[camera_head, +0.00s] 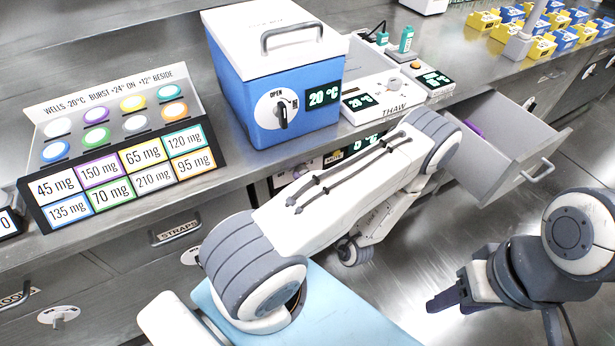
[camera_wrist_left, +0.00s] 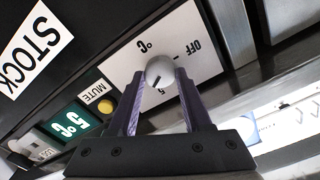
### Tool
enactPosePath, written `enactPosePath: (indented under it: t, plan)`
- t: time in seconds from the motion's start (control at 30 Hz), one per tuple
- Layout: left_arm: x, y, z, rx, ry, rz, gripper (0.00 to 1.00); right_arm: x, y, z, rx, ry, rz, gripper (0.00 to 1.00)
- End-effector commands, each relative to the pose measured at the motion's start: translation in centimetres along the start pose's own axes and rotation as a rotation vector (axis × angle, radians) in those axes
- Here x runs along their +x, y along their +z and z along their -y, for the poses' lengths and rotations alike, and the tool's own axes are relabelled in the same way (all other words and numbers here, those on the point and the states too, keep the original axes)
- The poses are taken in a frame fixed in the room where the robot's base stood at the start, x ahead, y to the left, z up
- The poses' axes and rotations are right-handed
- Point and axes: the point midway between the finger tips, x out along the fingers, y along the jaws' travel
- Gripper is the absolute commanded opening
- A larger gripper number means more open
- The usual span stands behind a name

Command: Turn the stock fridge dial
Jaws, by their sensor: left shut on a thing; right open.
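The stock fridge dial, a round white knob (camera_wrist_left: 160,70), sits on a white plate (camera_wrist_left: 205,55) with "OFF", "°C" and a 5 mark in the left wrist view. My left gripper (camera_wrist_left: 161,82) is shut on this knob, one purple finger on each side. A dark mark shows on the knob's face. A STOCK label (camera_wrist_left: 35,48) and a green 5 °C display (camera_wrist_left: 70,127) are beside it. In the head view my left arm hides the left gripper and knob. My right gripper (camera_head: 440,300) is open and empty at lower right, away from the counter.
A blue box (camera_head: 270,100) with its own dial stands on the counter above my left arm. A THAW unit (camera_head: 385,95) is beside it. A drawer (camera_head: 520,140) stands open at right with a purple thing inside. A panel of coloured buttons (camera_head: 120,140) is at left.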

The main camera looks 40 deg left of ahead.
Motion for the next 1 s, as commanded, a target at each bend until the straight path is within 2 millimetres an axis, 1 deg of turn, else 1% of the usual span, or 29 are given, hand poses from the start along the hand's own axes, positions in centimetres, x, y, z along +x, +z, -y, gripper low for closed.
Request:
enactPosePath:
  t: [0.03, 0.3, 0.5, 0.73, 1.0]
  plan:
    - [0.0, -0.1, 0.1, 0.043, 0.002, 0.0, 0.0, -0.4, 0.0, 0.0, 0.0, 0.0, 0.0, 0.5]
    - [0.0, -0.1, 0.0, 0.273, 0.002, 0.0, 0.0, -1.1, -0.1, 0.1, 0.0, 0.0, 0.0, 0.5]
    - [0.0, 0.0, 0.0, 0.398, 0.002, 0.0, 0.0, -1.4, -0.1, 0.1, 0.0, 0.0, 0.0, 0.5]
    - [0.0, 0.0, -0.1, 0.483, 0.002, 0.0, 0.0, -1.6, -0.1, 0.1, 0.0, 0.0, 0.0, 0.5]
    - [0.0, 0.0, -0.1, 0.514, 0.003, 0.0, 0.0, -1.6, -0.1, 0.1, 0.0, 0.0, 0.0, 0.5]
